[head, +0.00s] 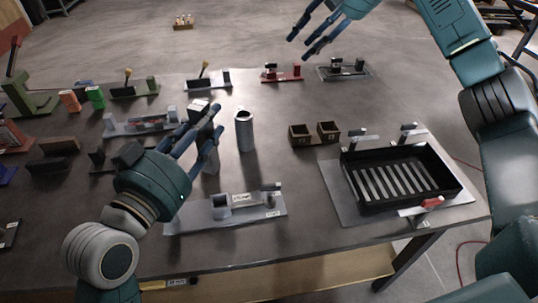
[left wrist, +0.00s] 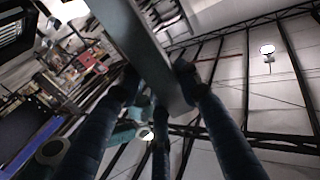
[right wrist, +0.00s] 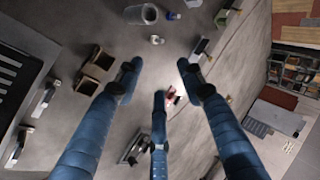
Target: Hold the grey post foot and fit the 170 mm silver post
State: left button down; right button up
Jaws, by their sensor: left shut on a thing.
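My left gripper (head: 203,128) is shut on an upright grey piece (head: 210,162), which looks like the grey post foot. In the left wrist view the held piece (left wrist: 148,48) runs as a long grey bar between the fingers. Its lower end in the head view is partly hidden by fingers. A silver-grey hollow cylinder (head: 244,132) stands upright just right of it, apart from the gripper; I cannot tell if it is the silver post. My right gripper (head: 322,28) is open and empty, above the table's far side.
A grey fixture plate (head: 185,222) lies near the front edge. Two brown open boxes (head: 315,137) and a black slatted tray (head: 446,186) on a plate stand to the right. Several fixtures line the back and left. Table between cylinder and brown boxes is clear.

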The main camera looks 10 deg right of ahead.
jog(key=s+a+f+n+g+h, duration=0.3)
jog(key=s+a+f+n, duration=0.55)
jog(key=f+n, duration=0.2)
jog(key=n+g+h, duration=0.2)
jog(key=n, duration=0.9)
send_near(269, 185)
jog(key=shift+w+a+m, duration=0.15)
jog(key=shift+a+m, duration=0.05)
jog(key=shift+m, duration=0.05)
notch_tip(269, 185, down, 12)
jog(key=shift+r, duration=0.1)
jog(key=shift+c, duration=0.3)
grip_shut()
